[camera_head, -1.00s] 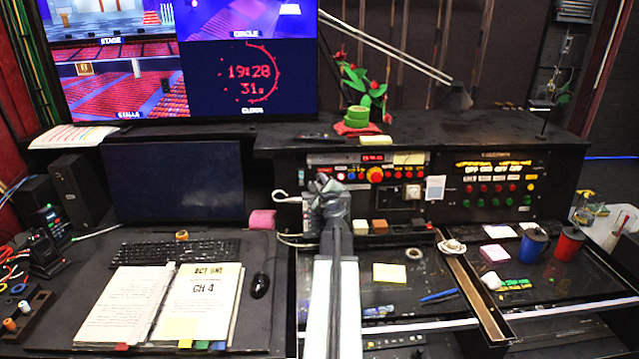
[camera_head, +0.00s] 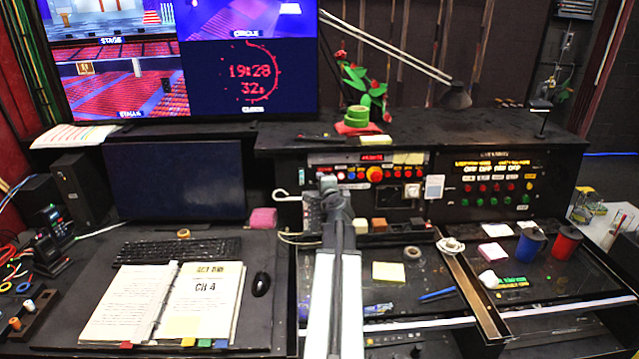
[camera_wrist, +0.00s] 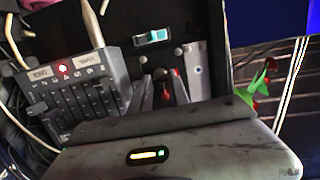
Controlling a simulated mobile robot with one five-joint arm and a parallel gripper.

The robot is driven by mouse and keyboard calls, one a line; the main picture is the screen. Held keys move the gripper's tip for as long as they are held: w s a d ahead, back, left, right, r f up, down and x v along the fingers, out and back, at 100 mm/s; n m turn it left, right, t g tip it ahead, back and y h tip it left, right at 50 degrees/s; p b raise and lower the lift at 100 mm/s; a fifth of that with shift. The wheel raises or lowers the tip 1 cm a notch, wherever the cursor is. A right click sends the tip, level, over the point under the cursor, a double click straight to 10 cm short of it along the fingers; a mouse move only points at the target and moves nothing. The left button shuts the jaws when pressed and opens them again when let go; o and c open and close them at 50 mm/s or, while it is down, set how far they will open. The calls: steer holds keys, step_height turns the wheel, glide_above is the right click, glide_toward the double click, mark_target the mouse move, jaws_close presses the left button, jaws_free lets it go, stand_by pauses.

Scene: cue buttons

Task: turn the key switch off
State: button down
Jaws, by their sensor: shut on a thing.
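In the wrist view, the two dark fingers of my gripper (camera_wrist: 161,88) point at a light metal plate on the console. They are closed around a small dark and red piece (camera_wrist: 160,75), which I take to be the key of the key switch. The fingers hide most of it, so its turned position cannot be read. In the head view, my gripper (camera_head: 328,190) is at the left end of the red-button panel, and my arm covers the switch there.
A grey box with numbered sliders (camera_wrist: 80,95) and a lit red lamp stands close left of my fingers. A teal rocker switch (camera_wrist: 153,37) lies just beyond. The button panel (camera_head: 375,172) is to the right. An open book (camera_head: 165,303) and a monitor (camera_head: 175,180) are left.

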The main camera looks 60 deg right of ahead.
steer(key=shift+s+d, duration=0.15)
steer(key=c, duration=1.2)
jaws_free()
steer(key=shift+c, duration=0.2)
steer(key=p+v, duration=0.1)
steer(key=v, duration=0.6)
steer(key=shift+s+a, duration=0.25)
steer(key=shift+a, duration=0.05)
